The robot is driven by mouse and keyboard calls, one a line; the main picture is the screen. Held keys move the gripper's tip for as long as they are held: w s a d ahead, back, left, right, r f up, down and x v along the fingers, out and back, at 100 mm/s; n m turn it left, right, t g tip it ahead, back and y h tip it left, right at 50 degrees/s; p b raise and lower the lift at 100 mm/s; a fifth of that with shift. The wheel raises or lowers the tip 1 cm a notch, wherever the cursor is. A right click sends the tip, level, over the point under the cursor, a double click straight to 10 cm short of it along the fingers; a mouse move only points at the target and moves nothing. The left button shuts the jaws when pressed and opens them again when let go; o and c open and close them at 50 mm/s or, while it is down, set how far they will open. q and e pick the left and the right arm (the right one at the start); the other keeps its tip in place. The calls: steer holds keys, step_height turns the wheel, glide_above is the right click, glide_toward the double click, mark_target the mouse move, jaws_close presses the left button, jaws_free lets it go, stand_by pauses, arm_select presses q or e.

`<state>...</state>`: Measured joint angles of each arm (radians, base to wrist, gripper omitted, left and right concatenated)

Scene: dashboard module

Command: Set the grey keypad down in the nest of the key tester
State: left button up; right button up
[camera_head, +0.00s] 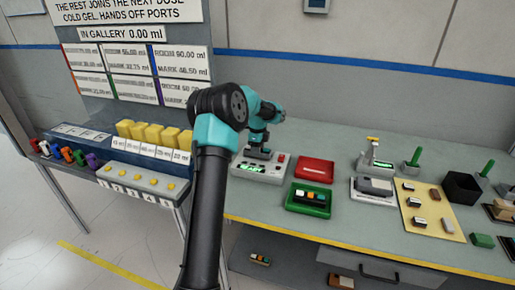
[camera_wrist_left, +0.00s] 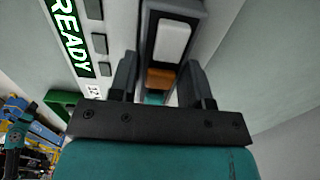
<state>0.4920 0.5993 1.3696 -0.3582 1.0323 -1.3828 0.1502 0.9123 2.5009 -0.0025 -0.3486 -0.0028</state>
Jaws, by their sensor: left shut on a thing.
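The key tester (camera_head: 256,172) is a pale box on the bench with a lit green display. In the left wrist view its case (camera_wrist_left: 118,22) shows a green READY display and dark buttons. My left gripper (camera_head: 260,148) is over the tester's back part. In the left wrist view my left gripper (camera_wrist_left: 160,90) is shut on the grey keypad (camera_wrist_left: 150,40), a dark grey body with a white key and an orange key. The keypad lies close beside the display. The nest is hidden, and I cannot tell whether the keypad touches it. My right gripper is not in view.
A red tray (camera_head: 315,166) and a green tray (camera_head: 295,205) with small keyed parts stand right of the tester. Farther right are a grey-white device (camera_head: 372,198) and a tan board (camera_head: 437,232). Bare bench lies behind the red tray.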

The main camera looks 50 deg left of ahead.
arm_select(q)
steer(key=shift+f, duration=0.8)
steer(key=o, duration=1.1)
steer(key=shift+c, duration=0.2)
step_height(320, 180, up, 18)
steer(key=shift+f, duration=0.25)
stand_by(0.4)
